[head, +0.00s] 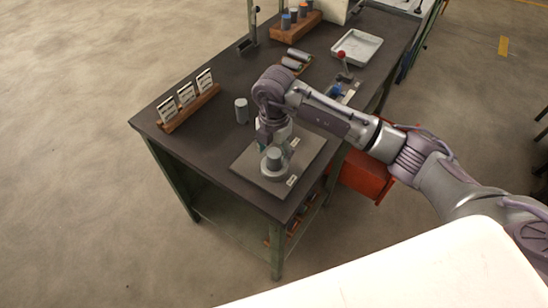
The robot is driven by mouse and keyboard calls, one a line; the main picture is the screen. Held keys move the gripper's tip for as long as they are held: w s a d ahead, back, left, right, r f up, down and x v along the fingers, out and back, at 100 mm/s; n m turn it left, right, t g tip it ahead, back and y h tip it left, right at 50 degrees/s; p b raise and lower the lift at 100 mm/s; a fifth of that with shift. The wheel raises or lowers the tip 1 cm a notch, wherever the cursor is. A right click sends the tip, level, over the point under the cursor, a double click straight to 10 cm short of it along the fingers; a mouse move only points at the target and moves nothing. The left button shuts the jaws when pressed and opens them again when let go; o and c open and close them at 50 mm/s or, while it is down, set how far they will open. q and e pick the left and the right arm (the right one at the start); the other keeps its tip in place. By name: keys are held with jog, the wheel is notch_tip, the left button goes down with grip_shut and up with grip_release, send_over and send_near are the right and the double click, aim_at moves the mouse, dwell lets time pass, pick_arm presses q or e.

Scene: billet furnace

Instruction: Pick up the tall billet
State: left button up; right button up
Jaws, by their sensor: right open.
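A grey upright cylinder, a billet (241,110), stands alone on the dark bench to the left of my right gripper. A second grey cylinder (273,158) stands on a round base on the grey plate (252,168) near the bench's front corner. I cannot tell for sure which is the tall billet. My right gripper (277,143) points down over the grey plate, just behind the second cylinder. It is open, and its fingers are partly hidden by my wrist and the cylinder. Whether it touches anything is unclear. My left gripper is out of view.
A wooden rack with several white cards (190,107) stands at the bench's left edge. Further back are lying cylinders (293,63), a white tray (357,47), a red-knobbed lever (342,55) and a wooden block with coloured cylinders (290,24). A red drawer (362,178) juts out below my arm.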

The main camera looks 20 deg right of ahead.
jog(key=shift+f, duration=1.3)
grip_shut()
jog(key=shift+r, duration=0.15)
